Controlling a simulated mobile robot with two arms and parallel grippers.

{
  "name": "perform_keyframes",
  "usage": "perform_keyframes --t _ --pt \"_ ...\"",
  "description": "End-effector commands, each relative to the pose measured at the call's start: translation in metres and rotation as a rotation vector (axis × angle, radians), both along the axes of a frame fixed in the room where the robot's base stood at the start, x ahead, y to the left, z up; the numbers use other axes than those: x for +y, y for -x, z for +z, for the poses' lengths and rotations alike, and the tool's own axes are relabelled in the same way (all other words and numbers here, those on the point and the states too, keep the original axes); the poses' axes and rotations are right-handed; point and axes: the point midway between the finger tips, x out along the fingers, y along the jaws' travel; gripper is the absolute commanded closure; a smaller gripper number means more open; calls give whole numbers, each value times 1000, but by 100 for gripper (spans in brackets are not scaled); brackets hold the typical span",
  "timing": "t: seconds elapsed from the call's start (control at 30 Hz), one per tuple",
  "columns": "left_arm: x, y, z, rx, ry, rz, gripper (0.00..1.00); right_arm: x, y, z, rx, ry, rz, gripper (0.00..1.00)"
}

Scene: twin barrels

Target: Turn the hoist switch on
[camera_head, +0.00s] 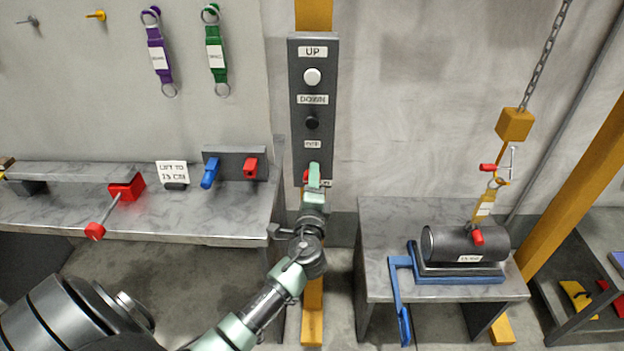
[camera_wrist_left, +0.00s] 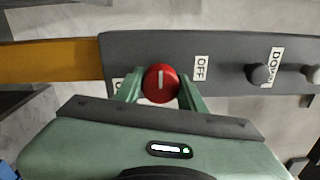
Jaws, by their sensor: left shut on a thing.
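The hoist control panel (camera_head: 299,92) is a tall dark plate on the yellow post. It carries a white UP button (camera_head: 312,77), a black DOWN button (camera_head: 312,122) and an OFF label (camera_head: 312,144). Below that is the red round switch (camera_wrist_left: 160,83), mostly hidden by my gripper in the head view. My left gripper (camera_head: 311,177) is shut on this switch, one finger on each side in the left wrist view. The switch's white line stands upright there, while the OFF label (camera_wrist_left: 201,68) lies to its right. Another label is partly hidden by a finger. My right gripper is not in view.
A grey bench (camera_head: 230,222) stands left with red and blue levers. A right-hand table (camera_head: 380,215) bears a dark cylinder (camera_head: 460,243) in a blue-based cradle. A hoist chain (camera_head: 541,65) with a yellow hook block (camera_head: 515,124) hangs above it.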

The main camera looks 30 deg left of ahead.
Motion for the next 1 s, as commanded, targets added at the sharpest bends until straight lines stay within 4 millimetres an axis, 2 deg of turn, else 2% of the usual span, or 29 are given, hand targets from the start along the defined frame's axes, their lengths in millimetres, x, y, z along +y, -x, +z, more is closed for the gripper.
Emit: perform_keyframes --t 0.13,0.17,0.2,0.23,0.63,1.0 --pt "0 0 0 2 -3 0 100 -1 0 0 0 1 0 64" --pt "0 0 0 2 -3 0 58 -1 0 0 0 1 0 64" --pt "0 0 0 2 -3 0 47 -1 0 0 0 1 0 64" --pt "0 0 0 2 -3 0 40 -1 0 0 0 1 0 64" --pt "-4 5 -1 0 1 -1 40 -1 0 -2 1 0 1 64" --pt "-34 55 -5 0 1 -1 40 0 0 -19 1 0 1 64"
